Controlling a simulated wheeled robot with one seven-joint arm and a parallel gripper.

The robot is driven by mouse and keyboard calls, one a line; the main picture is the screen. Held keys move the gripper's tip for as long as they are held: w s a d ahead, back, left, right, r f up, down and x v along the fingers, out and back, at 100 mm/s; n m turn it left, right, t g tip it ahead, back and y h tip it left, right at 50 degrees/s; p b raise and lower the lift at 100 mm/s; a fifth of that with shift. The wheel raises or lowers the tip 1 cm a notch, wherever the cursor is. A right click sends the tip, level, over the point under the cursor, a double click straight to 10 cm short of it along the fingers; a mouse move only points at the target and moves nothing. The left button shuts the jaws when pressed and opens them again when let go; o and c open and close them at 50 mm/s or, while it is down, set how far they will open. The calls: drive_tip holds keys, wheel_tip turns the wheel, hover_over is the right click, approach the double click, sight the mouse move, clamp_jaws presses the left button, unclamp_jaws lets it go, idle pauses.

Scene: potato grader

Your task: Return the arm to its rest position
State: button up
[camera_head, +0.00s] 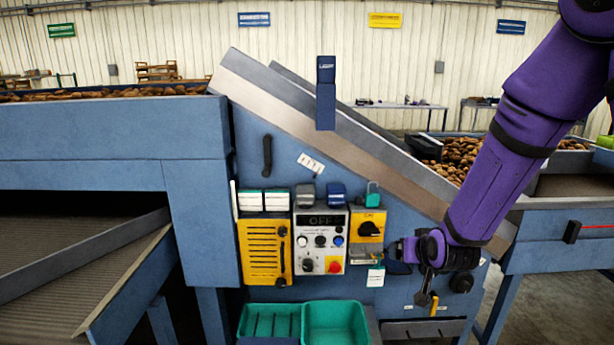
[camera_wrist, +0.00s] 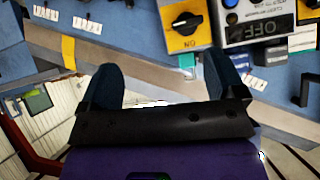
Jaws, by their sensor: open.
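My purple arm (camera_head: 510,165) reaches down from the upper right, in front of the blue grader frame. My gripper (camera_head: 428,290) is at its lower end, right of the control panel (camera_head: 320,240) and low beside a hanging white tag (camera_head: 376,277). In the wrist view my gripper (camera_wrist: 163,78) has its two dark fingers spread wide, with nothing held between them. Beyond them are the blue machine face and the yellow switch box (camera_wrist: 184,22), marked ON. In the head view, that yellow switch box (camera_head: 368,228) stands left of my gripper. The panel display reads OFF.
Green bins (camera_head: 335,322) sit low at the front. A yellow louvred box (camera_head: 265,252) is left of the panel. The sloping conveyor side (camera_head: 350,145) and potatoes (camera_head: 460,158) lie behind or near my arm. Open floor (camera_head: 555,305) shows at the lower right.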

drive_tip(key=s+d+r+g, duration=0.1)
drive_tip(key=s+r, duration=0.4)
drive_tip(key=r, duration=0.4)
drive_tip(key=s+d+r+g, duration=0.2)
drive_tip(key=s+r, duration=0.4)
drive_tip(key=s, duration=0.7)
drive_tip(key=s+d+r+g, duration=0.2)
drive_tip(key=s+r, duration=0.5)
drive_tip(key=s, duration=0.6)
drive_tip(key=shift+d+n+h, duration=0.15)
drive_tip(key=shift+n+h, duration=0.15)
drive_tip(key=shift+w+r, duration=0.1)
